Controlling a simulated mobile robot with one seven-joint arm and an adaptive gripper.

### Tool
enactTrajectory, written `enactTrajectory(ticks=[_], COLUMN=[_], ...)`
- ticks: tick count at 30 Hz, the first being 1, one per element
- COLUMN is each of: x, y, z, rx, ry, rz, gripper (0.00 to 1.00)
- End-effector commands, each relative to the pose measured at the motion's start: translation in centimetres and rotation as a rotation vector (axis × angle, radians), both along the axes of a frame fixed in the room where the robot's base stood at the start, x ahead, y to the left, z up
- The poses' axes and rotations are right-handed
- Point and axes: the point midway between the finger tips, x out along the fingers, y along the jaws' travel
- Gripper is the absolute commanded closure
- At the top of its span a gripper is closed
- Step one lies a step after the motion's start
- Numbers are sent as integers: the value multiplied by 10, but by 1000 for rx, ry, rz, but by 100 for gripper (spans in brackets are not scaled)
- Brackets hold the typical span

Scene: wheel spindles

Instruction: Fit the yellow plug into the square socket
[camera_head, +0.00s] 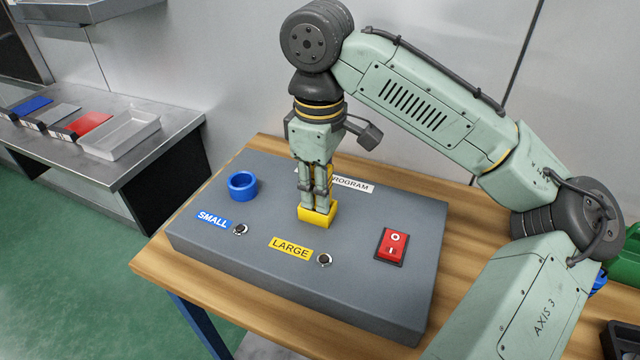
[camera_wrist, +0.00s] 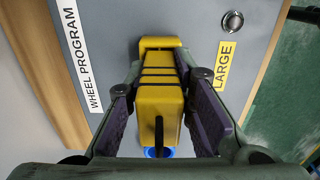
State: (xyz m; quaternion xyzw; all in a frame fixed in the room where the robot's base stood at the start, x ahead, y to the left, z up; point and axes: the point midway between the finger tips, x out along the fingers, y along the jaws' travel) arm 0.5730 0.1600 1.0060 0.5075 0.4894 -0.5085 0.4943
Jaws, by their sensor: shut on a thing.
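My fingers point down right above the socket. The plug's lower end meets or overlaps the socket in both views; I cannot tell how deep it sits. The socket's opening is hidden.
The grey panel box (camera_head: 200,238) lies on a wooden table (camera_head: 160,262). It carries a blue ring (camera_head: 243,185), two round buttons, and a red switch (camera_head: 391,245) to the right. A steel bench (camera_head: 185,120) with trays stands at the left.

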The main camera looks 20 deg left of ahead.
Motion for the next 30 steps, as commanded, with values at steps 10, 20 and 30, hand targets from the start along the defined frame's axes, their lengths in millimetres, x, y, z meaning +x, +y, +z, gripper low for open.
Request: enactTrajectory(ticks=[10,20,30], x=[0,0,0], y=[0,0,0], z=[-8,-8,-5], rx=[0,0,0], ry=[0,0,-1], rz=[1,1,0], gripper=[77,55,55])
